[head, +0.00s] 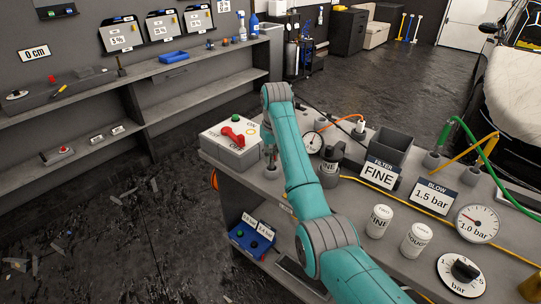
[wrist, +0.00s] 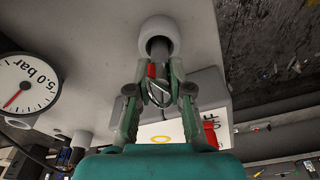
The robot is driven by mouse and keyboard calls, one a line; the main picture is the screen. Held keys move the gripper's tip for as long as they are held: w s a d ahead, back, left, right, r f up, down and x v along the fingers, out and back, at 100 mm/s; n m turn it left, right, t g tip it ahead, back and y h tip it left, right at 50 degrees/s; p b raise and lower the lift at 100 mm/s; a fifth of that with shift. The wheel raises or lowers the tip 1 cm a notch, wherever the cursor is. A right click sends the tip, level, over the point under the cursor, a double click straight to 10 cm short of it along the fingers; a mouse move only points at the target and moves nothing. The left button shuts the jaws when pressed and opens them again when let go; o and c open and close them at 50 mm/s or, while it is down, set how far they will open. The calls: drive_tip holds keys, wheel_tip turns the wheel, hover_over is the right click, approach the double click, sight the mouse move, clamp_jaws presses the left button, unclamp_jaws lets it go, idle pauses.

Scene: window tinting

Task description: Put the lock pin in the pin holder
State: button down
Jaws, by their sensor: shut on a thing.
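In the wrist view my gripper (wrist: 159,80) is shut on the lock pin (wrist: 160,94), which shows a bright metal ring and a red part between the fingers. Just beyond the fingertips is the pin holder (wrist: 160,29), a pale round cup with a dark opening. The pin lines up with this opening; I cannot tell whether its tip is inside or how deep. In the head view the pin holder (head: 270,174) stands at the bench's left end, beside the switch box. My gripper is right above it, largely hidden by my arm, and the pin cannot be made out.
The switch box (head: 231,142) with a red handle stands close to the left of the holder. White jars (head: 379,221) and sign cards (head: 379,175) fill the bench farther right.

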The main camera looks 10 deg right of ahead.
drive_tip(key=shift+f, duration=0.1)
drive_tip(key=c, duration=1.1)
unclamp_jaws()
